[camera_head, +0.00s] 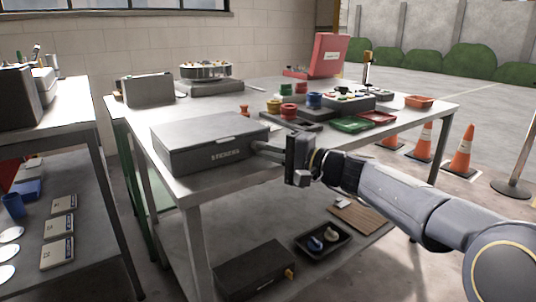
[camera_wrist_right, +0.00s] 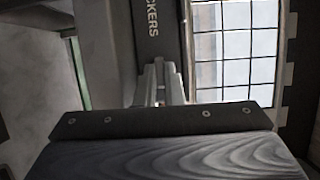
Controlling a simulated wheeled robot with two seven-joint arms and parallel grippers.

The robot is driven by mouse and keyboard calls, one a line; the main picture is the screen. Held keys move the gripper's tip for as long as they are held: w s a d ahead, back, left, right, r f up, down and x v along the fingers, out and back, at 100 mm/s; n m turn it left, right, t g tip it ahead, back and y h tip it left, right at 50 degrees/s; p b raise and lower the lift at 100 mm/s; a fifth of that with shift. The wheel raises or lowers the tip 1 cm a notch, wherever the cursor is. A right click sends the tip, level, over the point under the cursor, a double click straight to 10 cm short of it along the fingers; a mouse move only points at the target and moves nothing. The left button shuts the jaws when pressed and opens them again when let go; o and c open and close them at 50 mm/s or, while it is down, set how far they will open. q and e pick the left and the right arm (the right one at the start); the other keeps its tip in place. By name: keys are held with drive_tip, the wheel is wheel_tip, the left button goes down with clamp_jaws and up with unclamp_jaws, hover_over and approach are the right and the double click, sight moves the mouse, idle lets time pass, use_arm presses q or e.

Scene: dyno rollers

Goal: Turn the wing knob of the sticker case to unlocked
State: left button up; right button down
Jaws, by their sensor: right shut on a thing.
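The sticker case (camera_head: 205,150) is a grey closed box lying flat at the near left corner of the workbench. Its lettering faces the front edge, and part of it shows in the right wrist view (camera_wrist_right: 152,20). My right gripper (camera_head: 260,148) reaches in from the right, with its fingers at the right end of the case. In the wrist view the right fingers (camera_wrist_right: 160,85) are close together against the case. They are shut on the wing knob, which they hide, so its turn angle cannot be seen. My left gripper is not in view.
The workbench (camera_head: 225,108) also bears coloured jars (camera_head: 288,110), a green tray (camera_head: 351,125), a red case (camera_head: 327,55) and an orange bin (camera_head: 419,101). Another dark case (camera_head: 250,270) with a yellow part lies on the lower shelf. Orange cones (camera_head: 461,150) stand at the right.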

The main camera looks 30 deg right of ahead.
idle(0.3)
drive_tip(key=c, duration=1.8)
unclamp_jaws()
drive_tip(key=p+v, duration=0.1)
drive_tip(key=v, duration=0.7)
drive_tip(key=shift+f, duration=0.1)
